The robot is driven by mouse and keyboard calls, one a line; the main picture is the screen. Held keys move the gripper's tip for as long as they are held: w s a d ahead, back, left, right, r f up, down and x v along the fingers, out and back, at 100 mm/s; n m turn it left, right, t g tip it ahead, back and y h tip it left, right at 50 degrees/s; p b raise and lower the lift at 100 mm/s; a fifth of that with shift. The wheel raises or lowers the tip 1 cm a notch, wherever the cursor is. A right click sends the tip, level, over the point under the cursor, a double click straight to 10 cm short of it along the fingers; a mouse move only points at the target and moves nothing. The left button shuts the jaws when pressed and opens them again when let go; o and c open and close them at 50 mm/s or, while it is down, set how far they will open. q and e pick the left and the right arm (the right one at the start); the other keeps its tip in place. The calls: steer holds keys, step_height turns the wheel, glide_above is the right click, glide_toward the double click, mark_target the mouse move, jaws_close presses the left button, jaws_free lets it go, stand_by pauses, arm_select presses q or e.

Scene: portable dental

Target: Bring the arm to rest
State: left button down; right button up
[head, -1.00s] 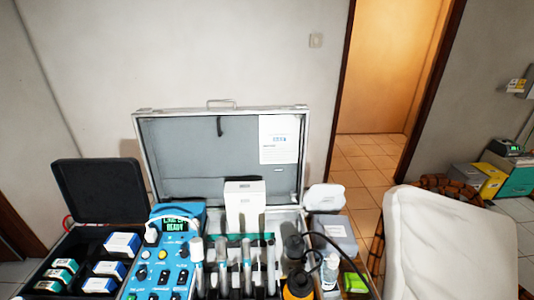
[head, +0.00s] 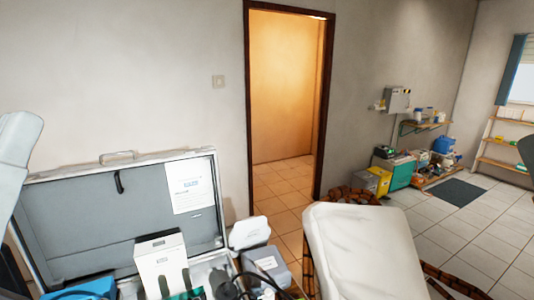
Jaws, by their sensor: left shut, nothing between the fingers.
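My left gripper (head: 14,150) shows only as a pale grey form cut off by the left edge of the head view. It is shut and holds nothing, and its fingertips are hard to make out. It stands in front of the left side of the open metal case (head: 85,225), apart from the white box (head: 160,262). My right gripper is not in view.
A blue device (head: 85,290) and dark cables show at the bottom. A white container (head: 249,232) and a grey box (head: 266,265) sit right of the case. A white padded chair (head: 365,250) stands front right.

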arm_select(q)
step_height(320, 180, up, 33)
steer(key=m+h+p, duration=0.1)
steer(key=m+p, duration=0.1)
steer(key=p, duration=3.2)
steer(key=shift+w+d+g+h, duration=0.3)
steer(key=shift+w+d, duration=0.05)
steer(key=shift+d, duration=0.05)
